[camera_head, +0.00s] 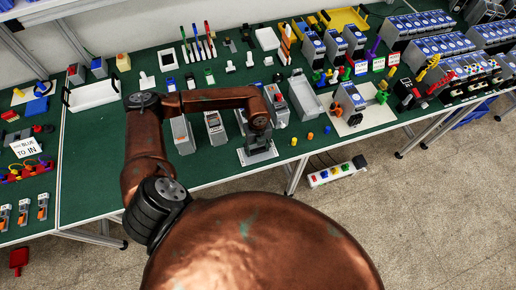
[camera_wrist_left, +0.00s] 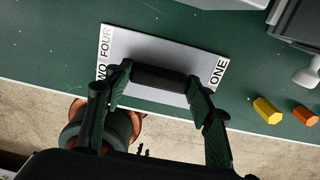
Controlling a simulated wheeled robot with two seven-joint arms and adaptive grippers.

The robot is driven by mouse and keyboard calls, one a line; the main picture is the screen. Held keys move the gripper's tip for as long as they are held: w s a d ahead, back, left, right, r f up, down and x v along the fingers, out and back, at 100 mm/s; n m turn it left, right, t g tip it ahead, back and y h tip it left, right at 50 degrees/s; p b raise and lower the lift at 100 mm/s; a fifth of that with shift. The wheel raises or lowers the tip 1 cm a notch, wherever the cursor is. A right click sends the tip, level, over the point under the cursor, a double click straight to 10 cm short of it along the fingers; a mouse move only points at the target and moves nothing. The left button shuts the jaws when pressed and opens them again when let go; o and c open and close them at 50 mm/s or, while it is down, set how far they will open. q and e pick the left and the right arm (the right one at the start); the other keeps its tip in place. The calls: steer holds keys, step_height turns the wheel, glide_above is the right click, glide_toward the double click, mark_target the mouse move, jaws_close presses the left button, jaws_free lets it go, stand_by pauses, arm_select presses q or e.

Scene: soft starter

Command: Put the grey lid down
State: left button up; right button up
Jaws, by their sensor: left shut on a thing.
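The grey lid (camera_wrist_left: 165,52) is a flat pale plate with printed words along its sides, "ONE" among them. A dark bar (camera_wrist_left: 160,78) lies across its middle, between my fingertips. My left gripper (camera_head: 256,141) is shut on this dark bar, and it also shows in the left wrist view (camera_wrist_left: 160,84). In the head view the lid (camera_head: 262,157) is under the gripper, near the front edge of the green table (camera_head: 220,172). I cannot tell whether the lid touches the table. My right gripper is not in view.
A yellow peg (camera_wrist_left: 267,110) and an orange peg (camera_wrist_left: 305,115) stand right of the lid. Bare table lies at front left.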

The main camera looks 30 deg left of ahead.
mark_target(258, 150)
arm_select(q)
steer(key=o, duration=1.2)
steer(key=shift+f, duration=0.15)
step_height(258, 150, up, 12)
steer(key=shift+r+b, duration=0.2)
steer(key=shift+b, duration=0.25)
